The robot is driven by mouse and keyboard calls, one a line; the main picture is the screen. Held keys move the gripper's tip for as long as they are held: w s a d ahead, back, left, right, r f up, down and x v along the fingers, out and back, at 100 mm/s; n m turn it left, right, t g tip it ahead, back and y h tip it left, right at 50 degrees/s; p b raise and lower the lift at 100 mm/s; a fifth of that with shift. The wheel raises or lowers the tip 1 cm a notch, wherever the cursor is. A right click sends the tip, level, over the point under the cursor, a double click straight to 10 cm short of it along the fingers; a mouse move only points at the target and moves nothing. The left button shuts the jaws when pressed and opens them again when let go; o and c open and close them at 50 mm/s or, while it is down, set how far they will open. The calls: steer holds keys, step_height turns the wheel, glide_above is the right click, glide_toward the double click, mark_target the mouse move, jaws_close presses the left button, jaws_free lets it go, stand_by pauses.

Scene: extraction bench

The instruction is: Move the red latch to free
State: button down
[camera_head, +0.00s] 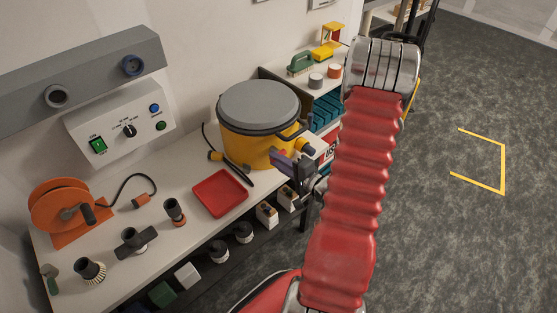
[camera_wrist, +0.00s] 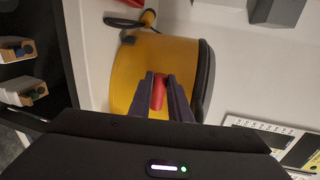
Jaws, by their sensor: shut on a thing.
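A yellow drum-shaped extractor (camera_head: 243,148) with a grey lid (camera_head: 259,104) stands on the bench. In the wrist view the yellow body (camera_wrist: 124,78) lies sideways behind my fingers. The red latch (camera_wrist: 158,93) shows between my two dark fingertips, in front of the yellow body. My gripper (camera_wrist: 160,88) is shut on the red latch. In the head view my gripper (camera_head: 283,161) is at the front right side of the drum. The latch cannot be made out there, and the fingers hide part of that side.
A red tray (camera_head: 220,194) lies on the bench left of my gripper. A black hose end (camera_head: 228,166) lies between tray and drum. An orange reel (camera_head: 62,207) and several nozzles stand further left. Clear floor (camera_head: 450,240) is at the right.

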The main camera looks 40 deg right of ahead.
steer(key=shift+a+f, duration=0.25)
steer(key=shift+f, duration=0.05)
steer(key=c, duration=1.9)
jaws_free()
steer(key=shift+c, duration=0.2)
steer(key=o, duration=0.3)
steer(key=shift+d+r, duration=0.1)
steer(key=shift+d, duration=0.05)
steer(key=shift+s, duration=0.1)
steer(key=s+r, duration=0.2)
steer(key=s, duration=1.1)
steer(key=shift+s+d+r, duration=0.15)
steer(key=shift+s+r, duration=0.05)
steer(key=shift+r, duration=0.15)
